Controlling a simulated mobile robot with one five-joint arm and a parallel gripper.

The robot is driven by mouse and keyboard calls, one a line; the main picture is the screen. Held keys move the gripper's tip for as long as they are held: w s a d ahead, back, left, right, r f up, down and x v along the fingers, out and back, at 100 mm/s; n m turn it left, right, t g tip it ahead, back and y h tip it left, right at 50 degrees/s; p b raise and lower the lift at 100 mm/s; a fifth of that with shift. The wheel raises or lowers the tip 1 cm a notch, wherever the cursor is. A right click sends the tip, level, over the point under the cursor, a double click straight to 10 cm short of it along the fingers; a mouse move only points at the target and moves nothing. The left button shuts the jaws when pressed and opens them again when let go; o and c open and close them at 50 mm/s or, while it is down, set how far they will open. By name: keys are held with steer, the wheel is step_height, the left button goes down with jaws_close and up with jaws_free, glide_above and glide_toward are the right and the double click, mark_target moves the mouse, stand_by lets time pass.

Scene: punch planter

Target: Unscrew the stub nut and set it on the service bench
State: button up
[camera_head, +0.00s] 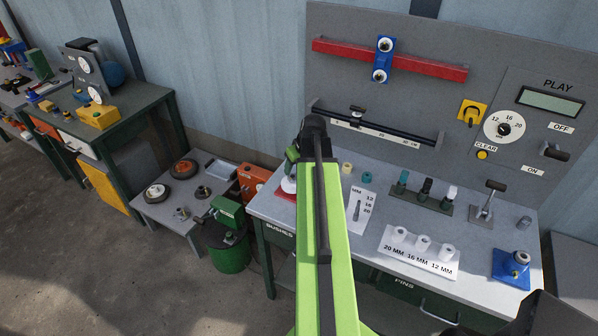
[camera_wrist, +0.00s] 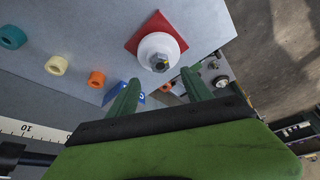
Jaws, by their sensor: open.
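My gripper (camera_wrist: 162,88) is open and empty, its two green fingers apart in the wrist view. Just beyond the fingertips is a white round piece (camera_wrist: 150,46) on a red square plate (camera_wrist: 139,42), with a grey hex piece (camera_wrist: 160,62) at its centre. I cannot tell whether this hex piece is the stub nut. In the head view the red plate (camera_head: 283,194) shows at the left end of the grey bench (camera_head: 330,215), partly hidden by my arm. A low grey table (camera_head: 165,222) to the left holds small metal parts (camera_head: 203,192); I cannot tell which surface is the service bench.
Coloured rings (camera_wrist: 97,78) lie near the plate. Two wheels (camera_head: 184,168) lie on the low table, beside a green vise (camera_head: 228,210). White bushes (camera_head: 422,243), a blue stand (camera_head: 512,268) and a lever (camera_head: 487,200) stand to the right. Floor at left is clear.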

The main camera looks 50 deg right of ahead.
mark_target(292, 176)
steer(key=b+x, duration=0.4)
steer(key=x, duration=0.2)
steer(key=shift+w+f+b, duration=0.25)
steer(key=shift+f+b, duration=0.1)
steer(key=shift+r, duration=0.1)
